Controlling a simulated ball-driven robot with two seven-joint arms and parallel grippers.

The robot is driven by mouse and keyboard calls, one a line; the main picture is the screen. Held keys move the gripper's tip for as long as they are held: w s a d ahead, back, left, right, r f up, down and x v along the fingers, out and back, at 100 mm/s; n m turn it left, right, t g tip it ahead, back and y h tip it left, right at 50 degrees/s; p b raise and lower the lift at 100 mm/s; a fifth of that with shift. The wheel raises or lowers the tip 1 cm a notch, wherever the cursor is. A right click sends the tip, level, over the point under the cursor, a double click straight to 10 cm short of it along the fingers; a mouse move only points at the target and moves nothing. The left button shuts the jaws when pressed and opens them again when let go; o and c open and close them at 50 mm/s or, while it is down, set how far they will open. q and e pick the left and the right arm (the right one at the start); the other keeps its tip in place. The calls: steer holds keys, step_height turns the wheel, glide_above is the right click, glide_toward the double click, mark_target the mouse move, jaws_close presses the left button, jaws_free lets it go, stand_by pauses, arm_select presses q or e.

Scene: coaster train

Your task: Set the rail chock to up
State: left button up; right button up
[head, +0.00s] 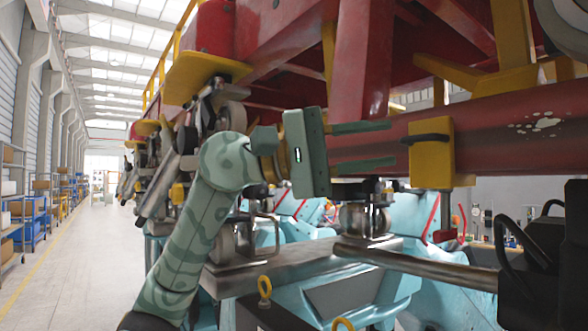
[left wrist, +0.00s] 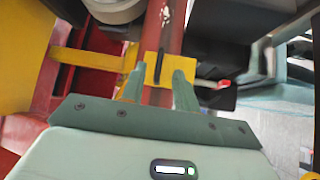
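The rail chock appears to be the yellow block (head: 432,158) with a black handle, set against the dark red rail tube (head: 520,115). It also shows in the left wrist view (left wrist: 151,72), straight ahead between the fingertips. My left gripper (head: 393,144) is open, its two green fingers one above the other, pointing right toward the block. A short gap seems to remain between the fingertips and the block in the head view. In the left wrist view my left gripper (left wrist: 157,80) is empty. My right gripper is not in view.
Red train structure with yellow brackets (head: 205,72) hangs above and behind my left arm. A metal beam (head: 415,266) and light blue machinery (head: 345,300) lie below. Black parts with cables (head: 550,255) stand at the lower right. An open aisle (head: 85,260) runs along the left.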

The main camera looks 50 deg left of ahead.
arm_select(q)
steer(key=b+v, duration=0.3)
steer(key=v, duration=0.8)
steer(key=shift+s+a+b, duration=0.15)
steer(key=shift+s+b, duration=0.1)
steer(key=shift+b, duration=0.1)
